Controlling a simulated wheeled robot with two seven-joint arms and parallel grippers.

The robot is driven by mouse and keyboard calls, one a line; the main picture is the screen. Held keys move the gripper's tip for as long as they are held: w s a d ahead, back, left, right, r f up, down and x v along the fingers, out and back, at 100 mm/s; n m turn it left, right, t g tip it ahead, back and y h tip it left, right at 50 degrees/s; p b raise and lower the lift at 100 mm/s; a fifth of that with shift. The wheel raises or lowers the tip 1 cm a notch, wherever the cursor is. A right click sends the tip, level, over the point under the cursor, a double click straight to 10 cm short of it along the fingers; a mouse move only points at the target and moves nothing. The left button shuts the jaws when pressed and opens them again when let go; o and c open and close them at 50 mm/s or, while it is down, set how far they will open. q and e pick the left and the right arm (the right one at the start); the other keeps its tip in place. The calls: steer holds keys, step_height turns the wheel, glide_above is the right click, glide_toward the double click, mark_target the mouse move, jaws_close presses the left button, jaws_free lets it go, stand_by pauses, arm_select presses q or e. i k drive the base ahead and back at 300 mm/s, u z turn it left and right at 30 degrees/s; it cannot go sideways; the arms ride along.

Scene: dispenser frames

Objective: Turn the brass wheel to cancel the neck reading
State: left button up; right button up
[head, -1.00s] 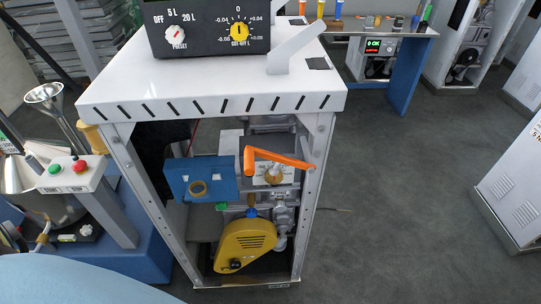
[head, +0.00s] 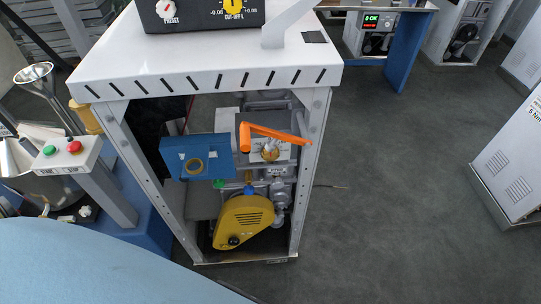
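A small brass wheel (head: 270,153) sits inside the open white frame, on a pale plate just below an orange lever (head: 272,133). The lever partly overlaps the plate's upper edge. At the top of the picture a black panel (head: 205,14) on the frame's white top carries a white preset knob (head: 166,10) and a yellow cut-off knob (head: 234,7). The upper part of this panel is cut off by the picture edge. Neither of my grippers shows in the head view.
A blue box (head: 208,147) and a yellow housing (head: 243,222) share the frame with the wheel, between metal posts (head: 308,170). A stand with green and red buttons (head: 73,147) is at the left.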

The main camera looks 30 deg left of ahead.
mark_target(268, 157)
steer(key=z, duration=0.15)
steer(key=k, duration=0.95)
steer(key=u, duration=2)
steer(key=i, duration=0.8)
steer(key=u, duration=0.85)
steer(key=k, duration=0.95)
steer(key=z, duration=1.15)
steer(key=i, duration=0.8)
steer(key=z, duration=0.05)
